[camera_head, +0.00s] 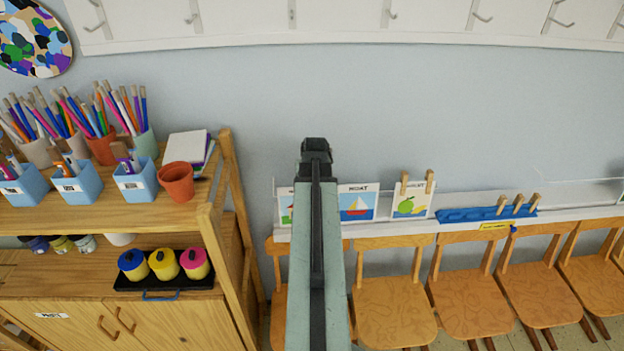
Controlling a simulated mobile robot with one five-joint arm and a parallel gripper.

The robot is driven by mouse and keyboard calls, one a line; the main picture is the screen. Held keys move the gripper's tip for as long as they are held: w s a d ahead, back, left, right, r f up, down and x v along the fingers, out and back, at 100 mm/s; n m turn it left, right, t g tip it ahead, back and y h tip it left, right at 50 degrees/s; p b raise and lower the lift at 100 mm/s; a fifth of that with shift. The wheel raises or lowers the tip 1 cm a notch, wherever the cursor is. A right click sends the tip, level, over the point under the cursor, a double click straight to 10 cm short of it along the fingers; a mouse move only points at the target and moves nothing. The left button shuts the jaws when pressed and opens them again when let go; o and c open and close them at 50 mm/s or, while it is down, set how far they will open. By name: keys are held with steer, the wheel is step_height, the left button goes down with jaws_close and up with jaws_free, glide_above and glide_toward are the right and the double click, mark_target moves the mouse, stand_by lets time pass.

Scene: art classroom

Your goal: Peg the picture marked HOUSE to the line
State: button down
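My gripper (316,148) is a dark shape at the end of my raised arm, in front of the wall; its fingers cannot be made out. Behind my arm a picture card (286,208) shows only in part, its label mostly covered, so I cannot read whether it says HOUSE. To its right is a boat picture (357,207), its label seeming to read BOAT. Then comes a fruit picture (410,205) with two wooden pegs (404,182) at its top edge. Three more pegs (518,203) stand on a blue holder (462,215). A thin pale line (582,181) shows at right.
A white ledge (575,212) runs along the wall above a row of wooden chairs (395,308). A wooden shelf (222,205) at left holds brush pots, a terracotta pot (177,181) and a black tray (135,283) of paint pots. White hook rails cross the top.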

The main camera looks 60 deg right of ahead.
stand_by(0.3)
steer(key=c, duration=1.3)
jaws_free()
steer(key=shift+o, duration=1.2)
steer(key=p+v, duration=0.6)
steer(key=v, duration=0.1)
